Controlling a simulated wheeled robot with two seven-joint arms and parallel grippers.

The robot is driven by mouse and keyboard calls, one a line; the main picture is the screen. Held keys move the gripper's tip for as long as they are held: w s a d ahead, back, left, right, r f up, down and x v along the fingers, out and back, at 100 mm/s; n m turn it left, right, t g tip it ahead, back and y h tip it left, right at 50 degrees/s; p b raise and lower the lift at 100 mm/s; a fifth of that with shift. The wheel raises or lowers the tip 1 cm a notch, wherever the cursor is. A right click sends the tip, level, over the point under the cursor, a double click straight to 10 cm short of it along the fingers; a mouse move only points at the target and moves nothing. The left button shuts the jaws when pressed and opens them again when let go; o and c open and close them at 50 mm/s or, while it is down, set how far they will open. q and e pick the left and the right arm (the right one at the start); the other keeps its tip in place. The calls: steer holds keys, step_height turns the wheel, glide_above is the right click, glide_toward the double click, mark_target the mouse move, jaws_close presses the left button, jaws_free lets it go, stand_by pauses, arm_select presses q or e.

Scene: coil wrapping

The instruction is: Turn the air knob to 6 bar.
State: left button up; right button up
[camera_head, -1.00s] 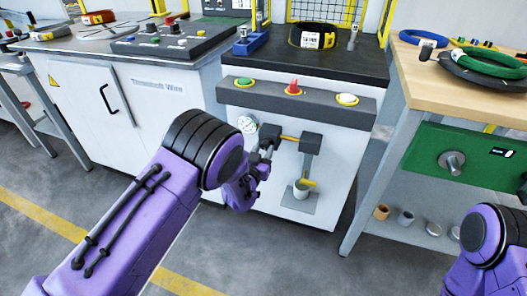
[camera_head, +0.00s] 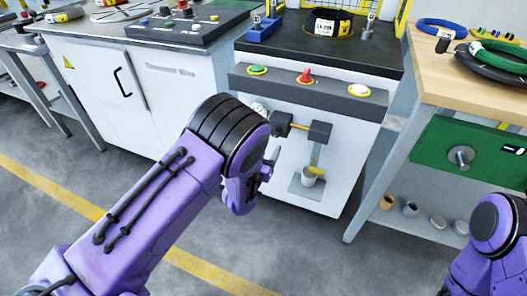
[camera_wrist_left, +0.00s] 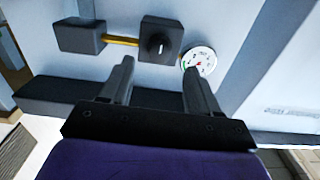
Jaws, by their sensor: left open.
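The air knob (camera_wrist_left: 161,45) is a round black knob with a light mark, on a dark block on the white cabinet front. In the head view its block (camera_head: 281,123) shows just above my left gripper (camera_head: 268,168). The round white gauge (camera_wrist_left: 199,60), with green and red on its face, sits beside it; its reading is too small to tell. My left gripper (camera_wrist_left: 158,68) is open and empty in the wrist view, its fingers pointing at the panel around the knob's lower side, apparently apart from it. In the head view my arm partly covers the gauge (camera_head: 259,107).
A yellow pipe (camera_wrist_left: 121,40) joins the knob block to a second dark block (camera_head: 319,132). Below that hangs a small cup (camera_head: 309,177). A dark bar with green, red and white buttons (camera_head: 305,84) juts out above. A wooden table (camera_head: 455,85) stands at right.

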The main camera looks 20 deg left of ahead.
arm_select(q)
steer(key=s, duration=0.4)
steer(key=shift+s+a+p, duration=0.1)
steer(key=shift+s+p, duration=0.2)
steer(key=s+a+f+n+g+y, duration=0.2)
steer(key=s+a+f+g, duration=0.2)
steer(key=s+f, duration=0.35)
steer(key=s+a+f+n+g+y, duration=0.1)
steer(key=s+a+f+n+g, duration=0.1)
steer(key=s+a+f+g, duration=0.45)
steer(key=s+f+n+g+y, duration=0.1)
steer(key=s+f+n+g, duration=0.15)
steer(key=s, duration=0.85)
steer(key=s+f+n+g, duration=0.1)
steer(key=s+f+g, duration=0.15)
steer(key=s, duration=0.75)
step_height(320, 180, up, 16)
steer(key=p, duration=1.6)
steer(key=shift+d+f+t, duration=0.2)
steer(key=shift+t, duration=0.15)
